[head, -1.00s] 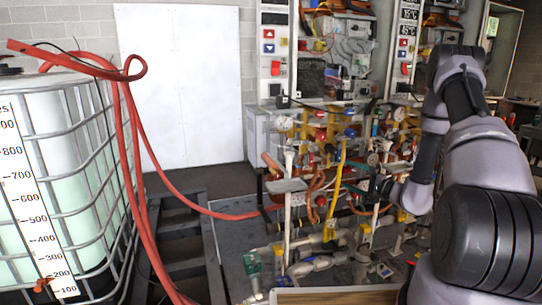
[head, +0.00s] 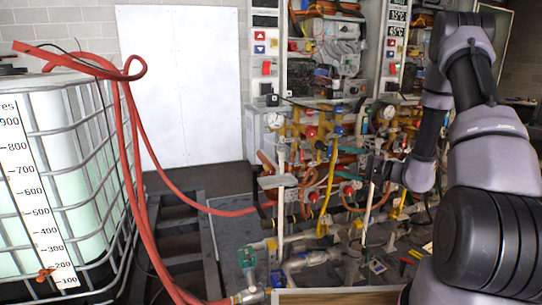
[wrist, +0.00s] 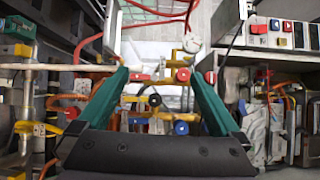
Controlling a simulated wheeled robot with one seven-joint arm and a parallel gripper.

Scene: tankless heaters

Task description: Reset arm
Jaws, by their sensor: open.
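My arm reaches in from the right of the head view. My gripper (head: 376,170) is in front of the pipes and valves below the heaters, partly lost against the clutter. In the wrist view my gripper (wrist: 164,82) shows two teal fingers spread wide apart with nothing held between them. Beyond the fingers lie yellow pipes (wrist: 158,115), a red-handled valve (wrist: 183,75) and a round white gauge (wrist: 192,43). From these views I cannot tell how near the fingertips are to the pipes.
Open heater units (head: 337,45) stand behind the pipework. A caged liquid tank (head: 60,180) with red hoses (head: 131,150) is at the left. A wooden-edged board (head: 335,296) is at the bottom. A white panel (head: 180,85) leans on the wall.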

